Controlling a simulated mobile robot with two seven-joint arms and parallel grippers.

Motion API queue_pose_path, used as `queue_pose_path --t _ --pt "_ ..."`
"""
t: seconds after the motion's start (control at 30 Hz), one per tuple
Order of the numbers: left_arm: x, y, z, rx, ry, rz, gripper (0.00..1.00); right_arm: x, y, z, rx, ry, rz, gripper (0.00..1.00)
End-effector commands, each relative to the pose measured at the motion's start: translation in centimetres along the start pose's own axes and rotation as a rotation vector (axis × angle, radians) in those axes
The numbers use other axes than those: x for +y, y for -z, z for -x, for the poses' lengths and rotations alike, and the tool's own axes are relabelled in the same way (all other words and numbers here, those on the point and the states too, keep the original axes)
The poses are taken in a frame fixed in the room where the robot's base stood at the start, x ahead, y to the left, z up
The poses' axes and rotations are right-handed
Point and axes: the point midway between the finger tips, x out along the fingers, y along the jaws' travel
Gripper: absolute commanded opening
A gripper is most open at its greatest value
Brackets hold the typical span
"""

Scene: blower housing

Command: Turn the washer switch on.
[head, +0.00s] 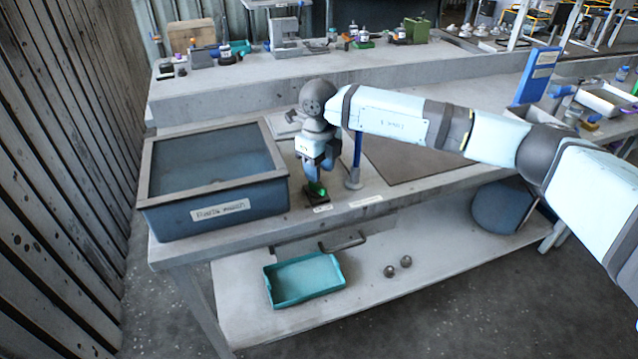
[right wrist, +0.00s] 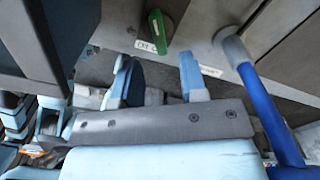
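The washer switch (head: 317,188) is a small green lever or knob on a dark base at the bench's front edge, right of the parts washer (head: 220,209). It also shows green in the right wrist view (right wrist: 157,31), beside a small white label. My right gripper (head: 318,171) points down just above the switch in the head view. In the right wrist view its two blue fingers (right wrist: 155,78) are apart with nothing between them, and the switch lies beyond the fingertips. Contact cannot be made out. The switch's exact position is hard to read. My left gripper is not in view.
A blue post on a grey round foot (head: 353,181) stands close right of the switch; it is also in the right wrist view (right wrist: 262,100). The washer's raised wall is close on the left. A teal tray (head: 305,279) and two round knobs lie on the lower shelf.

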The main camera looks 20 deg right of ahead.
Motion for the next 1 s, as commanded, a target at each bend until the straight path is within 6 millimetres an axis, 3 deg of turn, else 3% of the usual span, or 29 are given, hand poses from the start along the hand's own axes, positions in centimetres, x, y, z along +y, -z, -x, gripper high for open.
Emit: queue_pose_path --t 0.1,0.3,0.67,0.87,1.0 --pt "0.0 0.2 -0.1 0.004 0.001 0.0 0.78 0.0 0.0 -2.2 0.001 -0.001 0.0 0.39" --pt "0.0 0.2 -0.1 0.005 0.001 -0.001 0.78 0.1 0.0 -4.5 0.0 -0.001 0.001 0.39" --pt "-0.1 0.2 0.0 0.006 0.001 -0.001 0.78 0.0 -0.1 -5.0 -0.002 0.0 0.001 0.39" --pt "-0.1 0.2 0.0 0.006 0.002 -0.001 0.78 0.0 0.0 -5.0 -0.001 -0.001 0.001 0.0" --pt "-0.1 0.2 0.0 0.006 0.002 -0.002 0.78 0.0 0.0 -5.0 -0.001 -0.001 0.001 0.0"
